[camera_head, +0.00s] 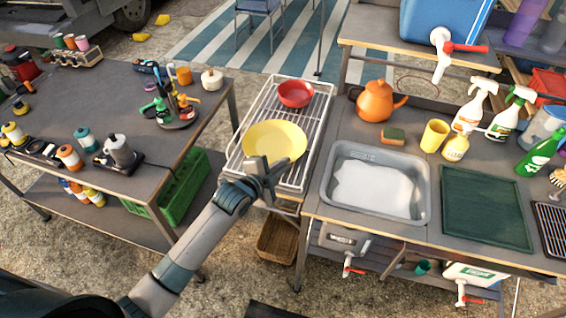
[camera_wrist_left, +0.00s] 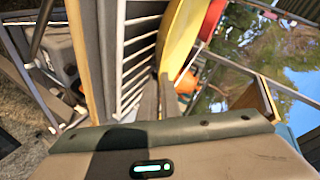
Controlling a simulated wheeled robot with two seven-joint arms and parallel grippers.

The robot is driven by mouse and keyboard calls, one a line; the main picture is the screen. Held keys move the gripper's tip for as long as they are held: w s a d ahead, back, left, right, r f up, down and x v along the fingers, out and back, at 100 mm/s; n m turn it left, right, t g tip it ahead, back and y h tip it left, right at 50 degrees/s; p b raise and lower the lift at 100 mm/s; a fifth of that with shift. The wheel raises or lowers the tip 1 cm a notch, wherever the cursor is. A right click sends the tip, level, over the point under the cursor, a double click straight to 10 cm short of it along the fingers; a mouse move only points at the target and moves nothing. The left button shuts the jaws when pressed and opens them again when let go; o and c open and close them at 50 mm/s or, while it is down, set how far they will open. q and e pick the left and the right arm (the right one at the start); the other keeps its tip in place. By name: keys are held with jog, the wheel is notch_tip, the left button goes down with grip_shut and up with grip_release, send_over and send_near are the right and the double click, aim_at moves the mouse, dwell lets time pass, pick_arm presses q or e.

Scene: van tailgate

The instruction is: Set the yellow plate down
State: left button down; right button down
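The yellow plate (camera_head: 274,140) lies roughly level over the near half of the white wire rack (camera_head: 311,150). My left gripper (camera_head: 265,172) is at the plate's near rim, its fingers close together with the rim between them. In the left wrist view the fingers (camera_wrist_left: 159,100) reach toward the yellow plate (camera_wrist_left: 179,38), with the rack bars (camera_wrist_left: 136,62) to their left. I cannot tell whether the plate's underside touches the bars. My right gripper is not in view.
A red bowl (camera_head: 295,94) sits on the rack behind the plate. A grey sink basin (camera_head: 372,222) with suds is on the counter to the right. A cluttered grey table (camera_head: 190,140) stands to the left. A wicker basket (camera_head: 278,240) is below the rack.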

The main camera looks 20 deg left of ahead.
pick_arm(q)
jog(key=shift+f, duration=0.1)
jog(key=c, duration=2.3)
grip_release()
jog(key=shift+s+a+r, duration=0.2)
jog(key=shift+s, duration=0.35)
jog(key=b+v, duration=0.2)
jog(key=v, duration=0.8)
jog(key=shift+s+r+b, duration=0.3)
jog(key=shift+s, duration=0.05)
